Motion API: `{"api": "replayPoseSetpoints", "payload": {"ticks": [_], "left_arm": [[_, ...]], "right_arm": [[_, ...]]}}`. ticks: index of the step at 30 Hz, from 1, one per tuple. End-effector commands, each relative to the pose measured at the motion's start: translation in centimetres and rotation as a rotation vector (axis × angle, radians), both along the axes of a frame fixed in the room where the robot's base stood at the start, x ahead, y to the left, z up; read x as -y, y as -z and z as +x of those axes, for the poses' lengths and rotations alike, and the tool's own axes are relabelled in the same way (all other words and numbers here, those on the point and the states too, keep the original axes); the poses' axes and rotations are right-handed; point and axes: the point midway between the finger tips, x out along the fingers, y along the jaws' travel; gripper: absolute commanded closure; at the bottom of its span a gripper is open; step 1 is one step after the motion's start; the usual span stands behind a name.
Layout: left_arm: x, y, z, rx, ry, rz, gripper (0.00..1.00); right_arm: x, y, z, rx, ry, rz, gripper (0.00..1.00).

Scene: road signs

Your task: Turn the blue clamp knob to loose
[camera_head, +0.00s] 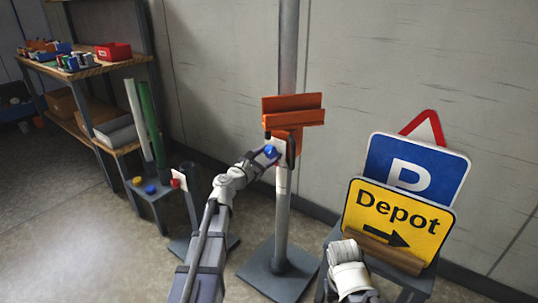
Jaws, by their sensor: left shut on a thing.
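The blue clamp knob (270,151) sits on the front of an orange clamp bracket (291,116) on a grey upright post (283,205). A small pale plate with markings is beside the knob. My left gripper (272,157) is at the knob and shut on it, with its arm reaching up from below. The fingers partly cover the knob, so its turn position cannot be read. My right arm's white end (348,271) is at the bottom, in front of the sign stand. Its fingers cannot be made out.
A yellow Depot sign (388,205) and a blue P sign (440,160) stand in a rack at right, with a red-edged triangle sign behind. At left are a small stand with coloured knobs (150,189) and a shelf (122,63). A wall is behind the post.

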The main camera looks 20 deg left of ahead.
Motion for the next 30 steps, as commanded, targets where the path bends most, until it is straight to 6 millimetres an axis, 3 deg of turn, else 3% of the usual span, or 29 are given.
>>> {"api": "replayPoseSetpoints", "payload": {"ticks": [15,30], "left_arm": [[0.09,0.03,-0.07,-0.142,-0.002,-0.391,0.96],[0.14,0.02,-0.09,-0.194,-0.001,-0.536,0.96]], "right_arm": [[0.0,0.02,0.0,0.0,0.0,0.0,0.5],[0.0,0.02,0.0,0.0,0.0,0.0,0.5]]}}
